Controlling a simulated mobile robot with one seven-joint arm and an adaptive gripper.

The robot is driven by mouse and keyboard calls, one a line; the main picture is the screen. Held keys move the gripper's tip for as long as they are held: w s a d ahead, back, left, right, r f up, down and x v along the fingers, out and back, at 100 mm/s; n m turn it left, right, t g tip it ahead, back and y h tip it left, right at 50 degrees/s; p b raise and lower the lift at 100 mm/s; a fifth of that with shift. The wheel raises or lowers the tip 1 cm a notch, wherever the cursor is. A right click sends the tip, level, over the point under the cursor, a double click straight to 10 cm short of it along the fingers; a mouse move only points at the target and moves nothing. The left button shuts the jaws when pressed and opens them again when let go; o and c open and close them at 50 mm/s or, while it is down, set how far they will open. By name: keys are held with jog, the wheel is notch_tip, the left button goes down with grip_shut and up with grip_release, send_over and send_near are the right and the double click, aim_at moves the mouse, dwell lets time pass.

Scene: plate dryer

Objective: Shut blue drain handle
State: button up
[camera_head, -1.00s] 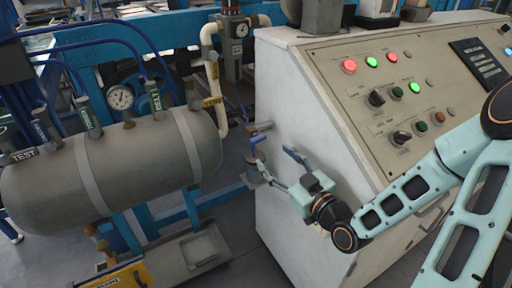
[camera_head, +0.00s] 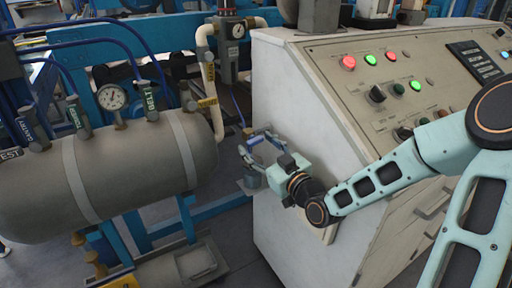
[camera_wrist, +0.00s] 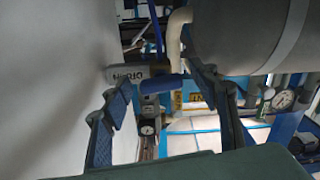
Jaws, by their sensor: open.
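The blue drain handle (camera_wrist: 163,84) shows in the middle of the wrist view, beside a grey pipe end marked DRAIN (camera_wrist: 126,75). My gripper (camera_wrist: 160,88) is open, with one finger on each side of the handle in that view. Gaps show between the handle and both fingers; how deep the handle lies between them I cannot tell. In the head view, my gripper (camera_head: 255,143) is beside the left side wall of the control console, with the blue handle (camera_head: 256,139) small and partly hidden among the fingers.
The beige console (camera_head: 300,110) stands close on the right of my gripper. A grey tank (camera_head: 120,165) with gauge and labelled valves lies to the left, and it also shows in the wrist view (camera_wrist: 240,35). A pale pipe (camera_head: 208,75) runs down between them.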

jog(key=shift+w+a, duration=0.4)
jog(key=shift+w, duration=0.2)
jog(key=c, duration=1.2)
jog(key=shift+o, duration=0.2)
jog(key=shift+m+p, duration=0.45)
jog(key=shift+m, duration=0.75)
jog(key=o, duration=1.2)
jog(key=shift+c, duration=0.2)
jog(key=shift+s, duration=0.1)
jog(key=v, duration=0.7)
jog(key=shift+d, duration=0.15)
